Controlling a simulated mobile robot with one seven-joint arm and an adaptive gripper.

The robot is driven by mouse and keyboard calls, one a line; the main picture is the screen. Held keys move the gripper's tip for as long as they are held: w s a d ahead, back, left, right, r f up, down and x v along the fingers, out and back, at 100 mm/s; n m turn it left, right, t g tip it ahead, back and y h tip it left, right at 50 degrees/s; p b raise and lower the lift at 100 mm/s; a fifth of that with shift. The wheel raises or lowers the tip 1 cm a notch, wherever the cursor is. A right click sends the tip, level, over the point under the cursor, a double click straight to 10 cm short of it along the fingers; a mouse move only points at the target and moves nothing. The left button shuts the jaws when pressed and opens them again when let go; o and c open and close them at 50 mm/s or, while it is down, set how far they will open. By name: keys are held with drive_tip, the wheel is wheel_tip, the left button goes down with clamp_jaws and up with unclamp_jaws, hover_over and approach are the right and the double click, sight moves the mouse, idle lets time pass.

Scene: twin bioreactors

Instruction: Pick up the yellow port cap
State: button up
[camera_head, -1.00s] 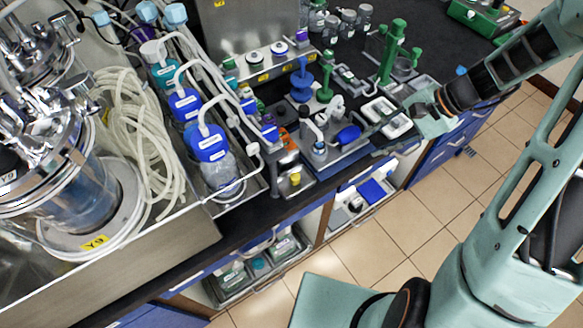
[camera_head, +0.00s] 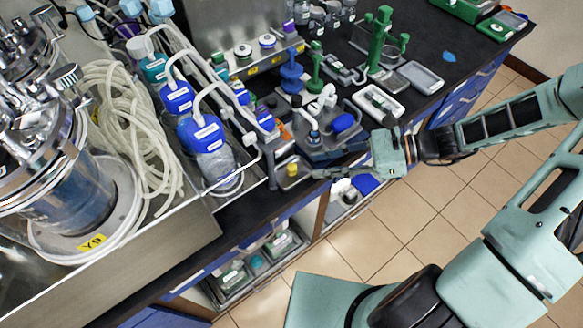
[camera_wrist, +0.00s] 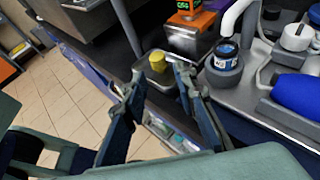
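The yellow port cap (camera_head: 292,170) is a small yellow cylinder in a small metal tray (camera_head: 302,182) near the bench's front edge. In the wrist view the cap (camera_wrist: 157,61) shows beyond my fingertips, roughly between them. My gripper (camera_head: 318,173) reaches in from the right, just right of the cap in the head view. In the wrist view my gripper (camera_wrist: 159,72) has its two fingers spread with nothing between them. I see no contact with the cap.
An orange box (camera_wrist: 192,19) stands behind the tray. A blue-labelled bottle (camera_wrist: 225,57) and a large blue bulb (camera_wrist: 297,94) stand to the right. A steel tray wall and post (camera_head: 270,165) rise left of the cap. Open floor lies in front.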

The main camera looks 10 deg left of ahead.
sight(295, 167)
drive_tip(key=shift+r+x, duration=0.15)
drive_tip(key=shift+x, duration=0.85)
drive_tip(key=shift+r+x, duration=0.2)
drive_tip(key=shift+x, duration=0.8)
drive_tip(key=shift+r+x, duration=0.15)
drive_tip(key=shift+x, duration=0.85)
drive_tip(key=shift+s+a, duration=0.1)
drive_tip(key=shift+a, duration=0.1)
drive_tip(key=shift+c, duration=0.6)
drive_tip(key=c, duration=0.5)
